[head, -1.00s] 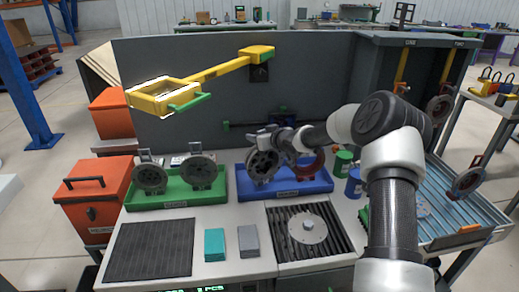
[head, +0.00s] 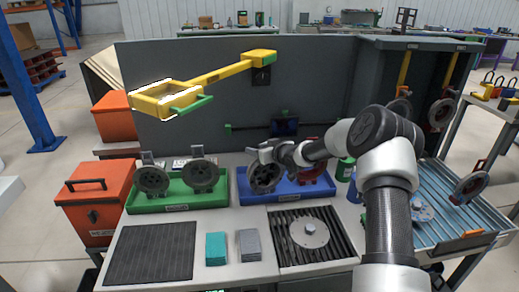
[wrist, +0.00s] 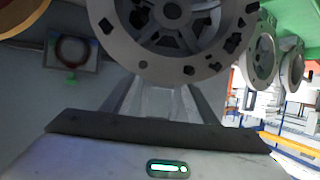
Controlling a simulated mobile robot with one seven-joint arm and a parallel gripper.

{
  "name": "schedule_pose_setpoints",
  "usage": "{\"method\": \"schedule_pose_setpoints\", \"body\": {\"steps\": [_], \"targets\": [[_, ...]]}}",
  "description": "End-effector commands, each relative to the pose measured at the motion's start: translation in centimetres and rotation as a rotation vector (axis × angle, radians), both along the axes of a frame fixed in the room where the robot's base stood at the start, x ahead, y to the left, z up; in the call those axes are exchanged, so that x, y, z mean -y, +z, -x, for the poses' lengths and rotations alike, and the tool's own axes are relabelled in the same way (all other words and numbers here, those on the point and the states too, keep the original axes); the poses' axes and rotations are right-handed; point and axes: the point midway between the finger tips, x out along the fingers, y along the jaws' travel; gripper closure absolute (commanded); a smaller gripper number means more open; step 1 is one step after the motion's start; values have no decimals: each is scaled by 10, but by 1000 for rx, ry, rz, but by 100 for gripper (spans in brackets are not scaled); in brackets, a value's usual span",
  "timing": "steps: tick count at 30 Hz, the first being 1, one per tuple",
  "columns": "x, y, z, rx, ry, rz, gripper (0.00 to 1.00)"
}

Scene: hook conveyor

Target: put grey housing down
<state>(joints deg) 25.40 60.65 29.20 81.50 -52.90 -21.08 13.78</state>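The grey housing (head: 266,178), a round dark-grey wheel-like part, stands upright over the left half of the blue tray (head: 287,199). My gripper (head: 264,154) is at its top edge, shut on it. In the wrist view the grey housing (wrist: 175,30) fills the top middle, and my gripper's fingers (wrist: 160,100) reach up to its rim. A dark red housing (head: 311,170) stands in the right half of the same tray. Whether the grey housing's lower edge touches the tray floor, I cannot tell.
The green tray (head: 177,205) at left holds two more grey housings. In front are a ribbed black mat (head: 150,252), teal (head: 216,248) and grey (head: 249,245) blocks, and a grate with a disc (head: 310,231). A green can (head: 344,170) stands right of the blue tray.

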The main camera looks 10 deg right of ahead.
Motion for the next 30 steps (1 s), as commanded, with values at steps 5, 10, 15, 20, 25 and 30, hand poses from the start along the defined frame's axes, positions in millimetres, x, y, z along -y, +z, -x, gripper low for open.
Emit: {"method": "schedule_pose_setpoints", "body": {"steps": [5,10,15,20,25,30], "targets": [[0,4,0,0,0,0,47],[7,11,15,1,1,2,47],[21,26,47,1,-1,2,47],[32,38,75,1,-1,2,47],[40,47,95,1,-1,0,47],[42,49,103,0,0,-1,47]]}}
